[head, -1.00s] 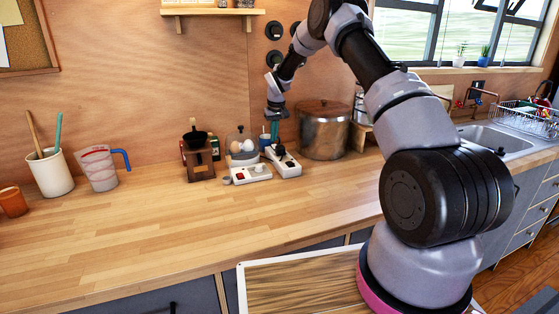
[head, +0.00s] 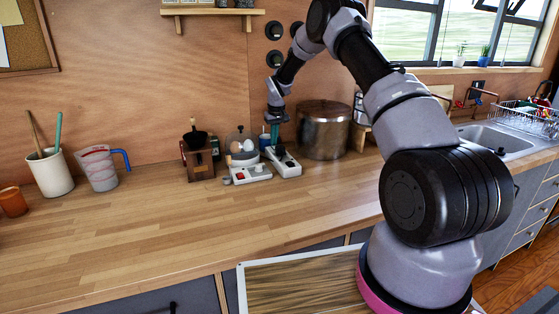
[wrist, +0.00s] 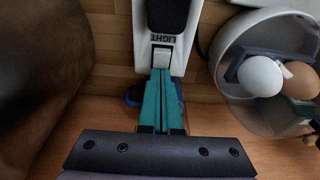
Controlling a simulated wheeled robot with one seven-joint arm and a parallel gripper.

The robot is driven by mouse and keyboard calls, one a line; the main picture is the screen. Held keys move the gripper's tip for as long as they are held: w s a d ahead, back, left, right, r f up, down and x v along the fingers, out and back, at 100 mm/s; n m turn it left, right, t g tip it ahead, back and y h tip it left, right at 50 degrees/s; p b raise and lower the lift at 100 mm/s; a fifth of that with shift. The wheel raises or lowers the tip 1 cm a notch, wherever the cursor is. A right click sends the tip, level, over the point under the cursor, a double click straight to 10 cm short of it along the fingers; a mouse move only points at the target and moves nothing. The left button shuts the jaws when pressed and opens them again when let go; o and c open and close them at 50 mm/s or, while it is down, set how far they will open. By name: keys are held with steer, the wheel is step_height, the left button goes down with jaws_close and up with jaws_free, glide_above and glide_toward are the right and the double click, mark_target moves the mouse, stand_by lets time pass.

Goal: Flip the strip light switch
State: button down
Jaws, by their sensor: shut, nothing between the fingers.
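The white strip with a black top (head: 284,161) lies on the counter beside the metal pot. In the wrist view the same strip (wrist: 182,52) carries the word LIGHT, with a small white switch (wrist: 161,58) at its near end. My gripper (wrist: 161,74) has teal fingers, pressed together and empty. Their tips are right at the switch, overlapping its lower edge in view; I cannot tell if they touch it. In the head view my gripper (head: 273,144) points down at the strip's back end. Which way the switch is tipped is unclear.
The metal pot (head: 324,130) stands close on the right. An egg cooker (head: 240,146) with eggs and a second white strip with a red switch (head: 252,175) are close on the left. A wooden grinder (head: 199,162) stands further left. The front counter (head: 170,225) is clear.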

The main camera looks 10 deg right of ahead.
steer(key=shift+r, duration=2.95)
steer(key=s+d+r+m+t, duration=0.1)
steer(key=s+d+r, duration=0.1)
steer(key=s+r, duration=1)
steer(key=s+d+r+m+t, duration=0.1)
steer(key=s+d+r+m, duration=0.1)
steer(key=s+r, duration=1)
steer(key=s+d+r+m+t, duration=0.1)
steer(key=s+r, duration=0.1)
steer(key=s, duration=1)
steer(key=s+d+r+m+t+y, duration=0.1)
steer(key=s+r+m+t, duration=0.1)
steer(key=s, duration=1.1)
steer(key=shift+d+r+y, duration=0.3)
steer(key=shift+d+r, duration=0.05)
steer(key=shift+r, duration=0.05)
